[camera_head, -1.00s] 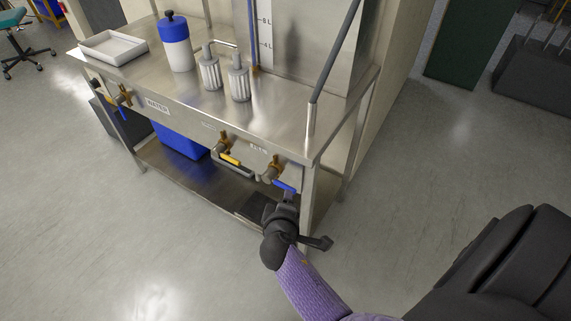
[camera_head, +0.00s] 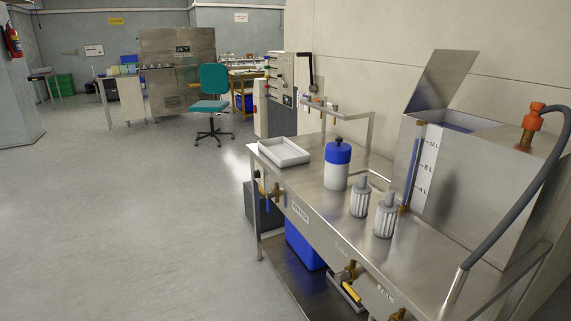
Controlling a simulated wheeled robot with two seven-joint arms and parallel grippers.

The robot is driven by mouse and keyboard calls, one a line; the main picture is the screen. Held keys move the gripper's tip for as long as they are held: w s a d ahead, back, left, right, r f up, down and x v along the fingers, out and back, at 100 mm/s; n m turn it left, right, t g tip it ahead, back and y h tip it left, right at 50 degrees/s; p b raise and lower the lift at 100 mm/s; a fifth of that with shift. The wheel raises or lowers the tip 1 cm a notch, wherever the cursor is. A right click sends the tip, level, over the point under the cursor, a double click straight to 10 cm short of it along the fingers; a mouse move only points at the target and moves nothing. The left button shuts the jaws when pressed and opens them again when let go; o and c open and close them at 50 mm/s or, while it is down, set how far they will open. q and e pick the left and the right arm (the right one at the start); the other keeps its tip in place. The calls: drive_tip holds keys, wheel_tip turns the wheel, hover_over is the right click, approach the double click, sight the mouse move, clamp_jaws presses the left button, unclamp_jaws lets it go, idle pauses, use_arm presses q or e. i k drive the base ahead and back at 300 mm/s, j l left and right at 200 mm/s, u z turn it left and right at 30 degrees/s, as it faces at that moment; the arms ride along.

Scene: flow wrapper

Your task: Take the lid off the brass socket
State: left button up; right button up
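A brass fitting (camera_head: 526,140) stands on the top of the steel tank (camera_head: 468,185) at the right. An orange-red coupling (camera_head: 533,116) sits above it, with a dark hose (camera_head: 552,155) running from it. I cannot tell whether this fitting is the brass socket or whether it bears a lid. Brass valves show along the bench front: one at the left (camera_head: 268,190), one nearer (camera_head: 348,271), and one cut by the bottom edge (camera_head: 398,315). Neither of my grippers is in view.
The steel bench (camera_head: 318,208) carries a white tray (camera_head: 284,151), a blue-topped white bottle (camera_head: 337,166) and two ribbed white canisters (camera_head: 360,200). A blue container (camera_head: 303,245) is beneath. A teal chair (camera_head: 213,90) stands farther back. The left floor is clear.

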sight(533, 123)
drive_tip(key=z, duration=1.5)
drive_tip(key=i+l+u, duration=0.3)
drive_tip(key=i+l, duration=0.2)
drive_tip(key=l, duration=0.15)
drive_tip(key=i+l+u, duration=0.15)
drive_tip(key=l, duration=0.2)
drive_tip(key=i+l+u, duration=0.25)
drive_tip(key=i+l, duration=0.2)
drive_tip(key=l, duration=0.3)
drive_tip(key=i+l+u, duration=0.15)
drive_tip(key=l, duration=0.3)
